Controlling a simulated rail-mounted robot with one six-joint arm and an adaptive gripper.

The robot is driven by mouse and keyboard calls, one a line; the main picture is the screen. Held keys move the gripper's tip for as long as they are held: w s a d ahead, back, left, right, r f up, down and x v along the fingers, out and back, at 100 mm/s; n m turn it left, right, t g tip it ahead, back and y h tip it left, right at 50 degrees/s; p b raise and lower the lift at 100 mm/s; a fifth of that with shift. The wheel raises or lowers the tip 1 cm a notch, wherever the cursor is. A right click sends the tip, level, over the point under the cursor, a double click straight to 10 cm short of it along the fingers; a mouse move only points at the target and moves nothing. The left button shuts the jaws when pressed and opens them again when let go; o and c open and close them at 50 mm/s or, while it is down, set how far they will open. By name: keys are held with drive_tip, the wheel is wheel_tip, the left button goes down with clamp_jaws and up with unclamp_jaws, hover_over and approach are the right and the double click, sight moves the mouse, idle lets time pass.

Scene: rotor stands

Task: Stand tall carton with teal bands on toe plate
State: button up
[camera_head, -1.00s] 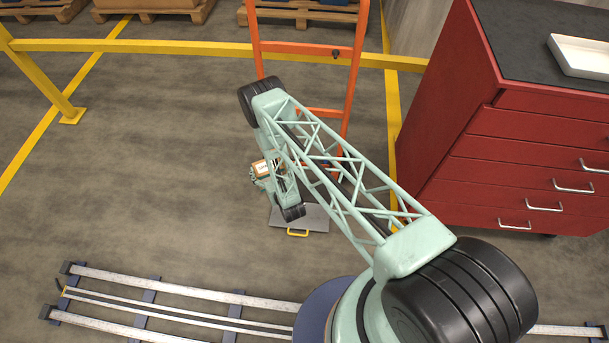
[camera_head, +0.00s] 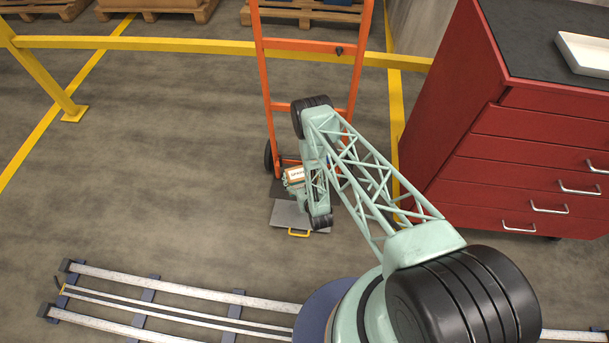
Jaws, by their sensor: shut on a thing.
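A small carton (camera_head: 294,174) with a pale label and orange-brown edges shows beside my wrist, at the foot of the orange hand truck (camera_head: 267,85). Teal bands are too small to make out. My gripper (camera_head: 289,184) is shut on the carton, mostly hidden by the carton and my wrist. The carton's underside is hidden, so I cannot tell whether it touches anything below. A grey plate (camera_head: 285,214) with a yellow handle lies flat in front of the truck. A darker patch lies behind it between the wheels; I cannot tell which is the toe plate.
A red drawer cabinet (camera_head: 455,130) with a white tray (camera_head: 588,53) stands at the right. A yellow rail (camera_head: 140,44) runs behind the truck, with pallets (camera_head: 155,12) beyond. Floor rails (camera_head: 180,292) cross the front. The floor left of the truck is clear.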

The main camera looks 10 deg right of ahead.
drive_tip(key=shift+s+d+f+m+h, duration=0.1)
drive_tip(key=shift+d+f+m+h, duration=0.1)
drive_tip(key=shift+d, duration=0.5)
drive_tip(key=shift+d+f+m+h, duration=0.1)
drive_tip(key=shift+d+f+h, duration=0.1)
drive_tip(key=shift+d, duration=0.5)
drive_tip(key=shift+f, duration=0.1)
drive_tip(key=shift+f+b, duration=2.75)
drive_tip(key=shift+f, duration=0.75)
drive_tip(key=o, duration=1.7)
drive_tip(key=shift+s, duration=0.1)
drive_tip(key=shift+s, duration=0.15)
drive_tip(key=shift+v, duration=5.8)
